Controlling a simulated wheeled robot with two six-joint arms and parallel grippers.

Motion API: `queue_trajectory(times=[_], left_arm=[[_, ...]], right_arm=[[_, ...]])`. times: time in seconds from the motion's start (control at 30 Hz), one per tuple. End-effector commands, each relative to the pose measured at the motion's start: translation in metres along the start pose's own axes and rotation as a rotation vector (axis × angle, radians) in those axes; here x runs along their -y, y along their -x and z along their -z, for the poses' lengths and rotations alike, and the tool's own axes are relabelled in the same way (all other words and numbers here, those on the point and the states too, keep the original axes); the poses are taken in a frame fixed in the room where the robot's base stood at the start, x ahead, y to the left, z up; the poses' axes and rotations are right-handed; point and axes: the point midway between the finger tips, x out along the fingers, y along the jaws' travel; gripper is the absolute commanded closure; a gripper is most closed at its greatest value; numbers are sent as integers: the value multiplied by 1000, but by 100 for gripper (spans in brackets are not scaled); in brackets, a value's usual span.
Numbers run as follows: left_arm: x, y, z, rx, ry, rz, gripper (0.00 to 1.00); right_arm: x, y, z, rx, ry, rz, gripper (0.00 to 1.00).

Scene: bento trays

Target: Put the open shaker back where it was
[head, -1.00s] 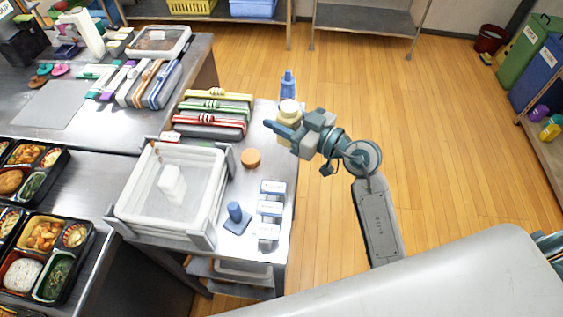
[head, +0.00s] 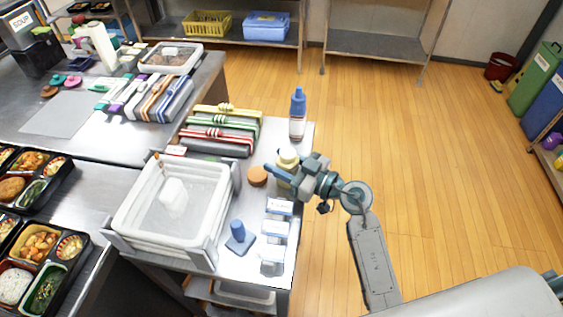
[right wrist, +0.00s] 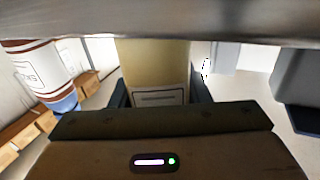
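The shaker (head: 288,158) is pale yellow with a cream top. It stands upright at the counter's right side, in my right gripper (head: 281,175). In the right wrist view its labelled body (right wrist: 155,75) lies between the two dark fingers, which press close on both sides. Its base is hidden, so I cannot tell whether it touches the counter. A round orange-brown disc (head: 257,176), perhaps a lid, lies on the counter just left of it. My left gripper is out of view.
A blue-capped bottle (head: 298,118) stands behind the shaker. Several small white-labelled boxes (head: 277,229) and a blue-handled stamp-like tool (head: 239,236) are in front. The counter's right edge is close.

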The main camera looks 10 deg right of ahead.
Motion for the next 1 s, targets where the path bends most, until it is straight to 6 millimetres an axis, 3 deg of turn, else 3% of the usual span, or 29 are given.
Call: queue_trajectory(times=[0.17, 0.3, 0.67, 1.0], left_arm=[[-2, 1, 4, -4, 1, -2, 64], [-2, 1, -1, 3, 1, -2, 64], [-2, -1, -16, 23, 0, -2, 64], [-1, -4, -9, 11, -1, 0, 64]], right_arm=[[0, 0, 0, 0, -1, 0, 62], [0, 0, -1, 0, 0, 0, 36], [0, 1, 0, 0, 2, 0, 36], [0, 51, -1, 5, 5, 1, 36]])
